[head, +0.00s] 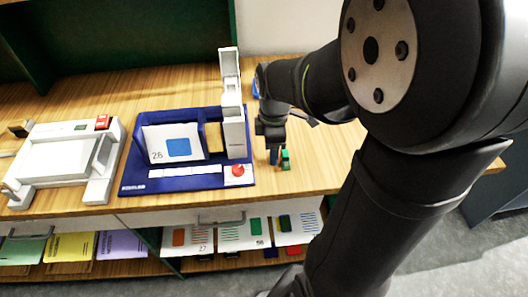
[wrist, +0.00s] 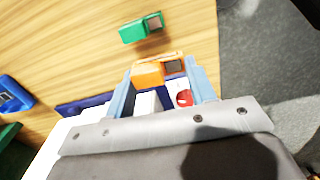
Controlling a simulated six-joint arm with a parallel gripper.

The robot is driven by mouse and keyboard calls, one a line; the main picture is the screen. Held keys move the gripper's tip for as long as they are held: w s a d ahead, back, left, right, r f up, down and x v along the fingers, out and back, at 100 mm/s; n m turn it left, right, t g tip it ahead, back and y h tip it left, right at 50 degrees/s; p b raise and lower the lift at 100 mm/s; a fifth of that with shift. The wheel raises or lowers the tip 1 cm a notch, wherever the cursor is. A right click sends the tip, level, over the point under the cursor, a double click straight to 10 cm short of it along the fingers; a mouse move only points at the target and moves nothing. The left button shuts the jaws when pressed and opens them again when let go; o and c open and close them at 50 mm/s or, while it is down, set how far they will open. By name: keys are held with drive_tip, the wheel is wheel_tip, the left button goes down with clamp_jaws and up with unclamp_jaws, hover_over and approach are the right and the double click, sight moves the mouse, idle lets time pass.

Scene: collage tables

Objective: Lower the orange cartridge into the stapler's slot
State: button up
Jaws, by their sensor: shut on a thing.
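My gripper (wrist: 162,82) is shut on the orange cartridge (wrist: 148,74), which sits between its two light-blue fingers in the wrist view. In the head view my gripper (head: 273,155) is just right of the stapler, and I cannot make out the orange cartridge there. The stapler has a dark blue base (head: 180,186), an upright white arm (head: 232,120) with its top raised, and a red button (head: 238,170). The red button also shows between the fingers in the wrist view (wrist: 184,98). The slot cannot be made out clearly.
A green cartridge (head: 286,160) lies on the wooden table right of my gripper. A blue cartridge (wrist: 14,95) lies farther off. A card numbered 26 (head: 172,144) stands in the stapler base. A white machine (head: 62,160) is at the left. Bare table (head: 325,150) lies to the right.

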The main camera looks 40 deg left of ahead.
sight(229, 62)
drive_tip(key=w+d+r, duration=0.3)
drive_tip(key=d+r, duration=0.2)
drive_tip(key=d, duration=0.2)
drive_tip(key=a+r, duration=0.7)
drive_tip(key=a, duration=0.4)
drive_tip(key=a+r, duration=0.7)
drive_tip(key=a, duration=0.5)
drive_tip(key=shift+s+a+r+n, duration=0.15)
drive_tip(key=shift+s+a+n, duration=0.15)
drive_tip(key=shift+s, duration=0.1)
drive_tip(key=shift+d+f, duration=0.1)
drive_tip(key=shift+f, duration=3.85)
drive_tip(key=o, duration=0.8)
